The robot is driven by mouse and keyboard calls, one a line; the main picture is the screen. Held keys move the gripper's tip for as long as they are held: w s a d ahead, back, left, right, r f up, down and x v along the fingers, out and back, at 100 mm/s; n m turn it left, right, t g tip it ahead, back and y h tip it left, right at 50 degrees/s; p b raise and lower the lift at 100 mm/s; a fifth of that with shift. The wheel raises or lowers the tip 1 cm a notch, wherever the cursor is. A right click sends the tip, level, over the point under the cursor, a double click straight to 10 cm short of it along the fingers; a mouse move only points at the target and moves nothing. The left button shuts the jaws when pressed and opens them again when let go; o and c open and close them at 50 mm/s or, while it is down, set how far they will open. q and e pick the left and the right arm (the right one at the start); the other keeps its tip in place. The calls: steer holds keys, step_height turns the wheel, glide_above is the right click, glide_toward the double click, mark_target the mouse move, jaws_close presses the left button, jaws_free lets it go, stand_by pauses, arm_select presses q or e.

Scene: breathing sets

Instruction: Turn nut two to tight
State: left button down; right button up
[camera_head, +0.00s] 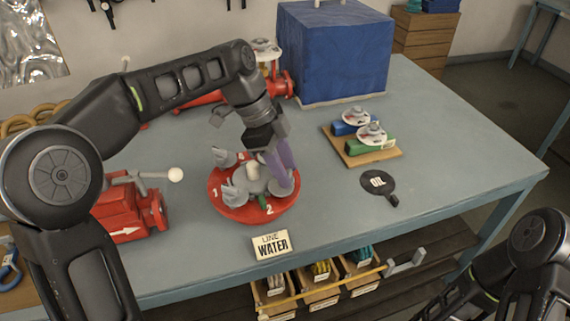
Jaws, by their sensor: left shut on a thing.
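A round red plate (236,212) lies on the table and bears several grey wing-shaped nuts around a pale centre. The numbers 1, 2 and 4 show on its rim. Nut two (284,189) appears to be the grey piece at the right, near the number 2. My left gripper (269,143) points down over the right side of the plate, shut on a purple upright tool (279,166). The tool's lower end reaches the grey piece; its exact fit there is hard to see. My right arm shows at the lower right, but its gripper is out of view.
A red valve body (125,209) with a white-knobbed lever stands left of the plate. The right tabletop is clear.

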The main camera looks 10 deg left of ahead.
arm_select(q)
steer(key=shift+w+m+g, duration=0.1)
steer(key=shift+m+g, duration=0.2)
steer(key=shift+m, duration=0.3)
arm_select(e)
steer(key=shift+r, duration=0.25)
arm_select(q)
steer(key=c, duration=0.9)
jaws_free()
steer(key=shift+r+p, duration=0.1)
steer(key=shift+p, duration=0.2)
arm_select(e)
steer(key=shift+r, duration=0.1)
